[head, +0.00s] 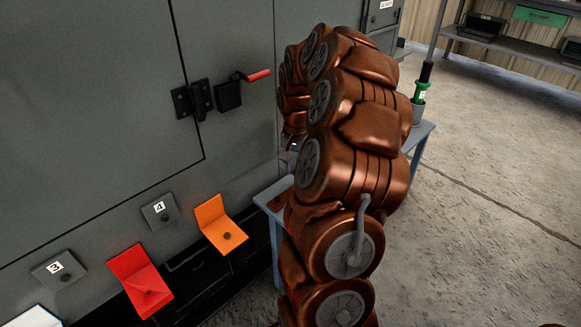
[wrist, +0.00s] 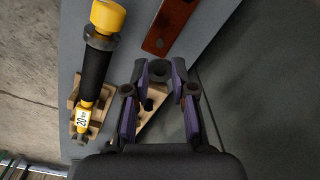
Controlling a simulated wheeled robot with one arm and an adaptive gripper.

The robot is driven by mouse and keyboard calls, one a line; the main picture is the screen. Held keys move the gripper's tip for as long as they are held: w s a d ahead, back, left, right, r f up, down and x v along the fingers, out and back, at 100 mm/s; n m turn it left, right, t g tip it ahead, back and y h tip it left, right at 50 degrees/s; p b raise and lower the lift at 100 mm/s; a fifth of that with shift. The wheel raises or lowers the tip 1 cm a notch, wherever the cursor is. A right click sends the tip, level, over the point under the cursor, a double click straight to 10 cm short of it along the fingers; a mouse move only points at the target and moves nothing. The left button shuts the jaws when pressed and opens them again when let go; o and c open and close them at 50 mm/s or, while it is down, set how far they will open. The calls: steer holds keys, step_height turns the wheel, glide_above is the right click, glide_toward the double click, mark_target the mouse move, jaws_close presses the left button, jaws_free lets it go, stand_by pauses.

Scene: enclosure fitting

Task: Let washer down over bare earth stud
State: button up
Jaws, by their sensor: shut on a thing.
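My gripper (wrist: 159,78) shows in the wrist view, over a grey-blue table top. Its fingers are shut on the washer (wrist: 158,71), a small dark ring at the fingertips. In the head view my arm hides the gripper and the washer. In the head view, dark round studs or knobs sit on small grey plates, plate 4 (head: 160,211) and plate 3 (head: 59,267), low on the grey enclosure. Dark round spots also show on the orange (head: 212,211) and red (head: 128,262) angled pieces. I cannot tell which is the bare earth stud.
A yellow-and-black tool (wrist: 94,75) marked 20 lies by wooden blocks left of my gripper. A red-brown bar (wrist: 178,14) lies beyond the fingertips. A red-handled latch (head: 258,76) sticks out of the enclosure (head: 90,90). A green-and-black tool (head: 420,92) stands at the table's far end.

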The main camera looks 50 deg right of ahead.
steer(key=shift+a+f, duration=0.1)
steer(key=shift+f, duration=0.05)
steer(key=shift+f+b, duration=0.6)
steer(key=shift+f, duration=1.85)
steer(key=shift+f, duration=0.55)
stand_by(0.4)
steer(key=o, duration=0.8)
steer(key=shift+r, duration=0.1)
step_height(320, 180, up, 12)
stand_by(0.4)
